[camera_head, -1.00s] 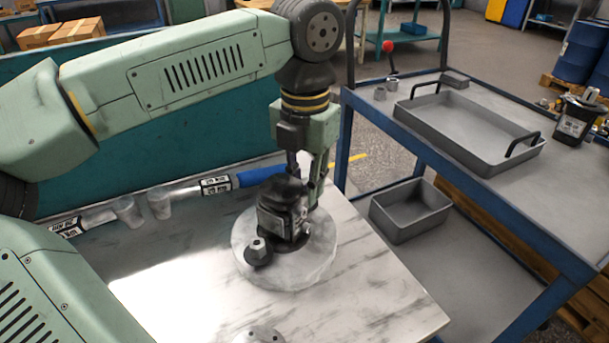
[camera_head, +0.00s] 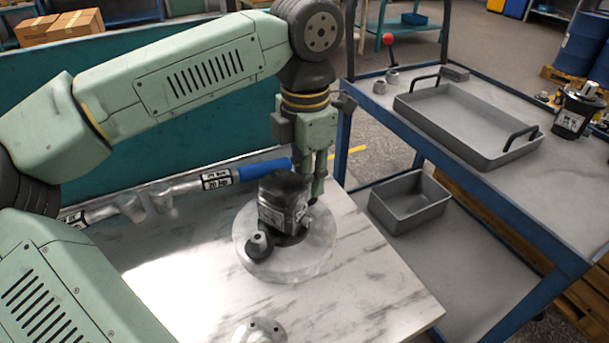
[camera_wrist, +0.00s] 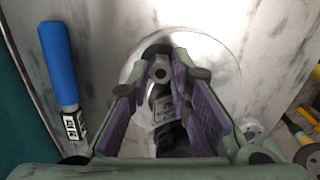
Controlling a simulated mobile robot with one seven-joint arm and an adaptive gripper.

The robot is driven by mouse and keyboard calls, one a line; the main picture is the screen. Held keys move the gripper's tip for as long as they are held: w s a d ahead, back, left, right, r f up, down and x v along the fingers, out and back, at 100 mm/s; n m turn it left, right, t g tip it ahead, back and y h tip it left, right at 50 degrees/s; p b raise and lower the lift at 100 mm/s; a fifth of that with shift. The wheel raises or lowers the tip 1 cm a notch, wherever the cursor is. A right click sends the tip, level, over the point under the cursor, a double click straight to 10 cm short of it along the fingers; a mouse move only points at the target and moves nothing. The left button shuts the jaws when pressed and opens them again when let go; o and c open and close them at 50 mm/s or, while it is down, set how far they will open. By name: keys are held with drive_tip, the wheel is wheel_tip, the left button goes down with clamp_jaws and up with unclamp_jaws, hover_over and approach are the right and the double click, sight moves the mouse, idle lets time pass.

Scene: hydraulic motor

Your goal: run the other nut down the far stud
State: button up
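The black hydraulic motor (camera_head: 282,203) stands on a round pale plate (camera_head: 262,272) on the marble-look table. A grey nut (camera_head: 259,240) sits on the stud at its near side. My gripper (camera_head: 313,197) points down behind the motor's right side, at the far stud, which the motor hides in the head view. In the wrist view, a grey nut (camera_wrist: 160,72) with a round hole lies between the tips of my gripper's purple-padded fingers (camera_wrist: 161,78). Both fingertips appear to meet its sides. The motor's label (camera_wrist: 163,105) shows between the fingers.
A small flanged disc (camera_head: 258,331) is at the near edge. A cart with a grey tray (camera_head: 470,125) stands right. The table's right front is clear.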

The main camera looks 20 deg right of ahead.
drive_tip(key=shift+o, duration=1)
drive_tip(key=shift+s+d, duration=0.1)
drive_tip(key=shift+a, duration=0.2)
drive_tip(key=n+b, duration=0.1)
drive_tip(key=n, duration=0.2)
drive_tip(key=shift+f+b, duration=0.15)
drive_tip(key=shift+b, duration=0.2)
drive_tip(key=n+b, duration=0.1)
drive_tip(key=n, duration=0.6)
drive_tip(key=shift+d, duration=0.1)
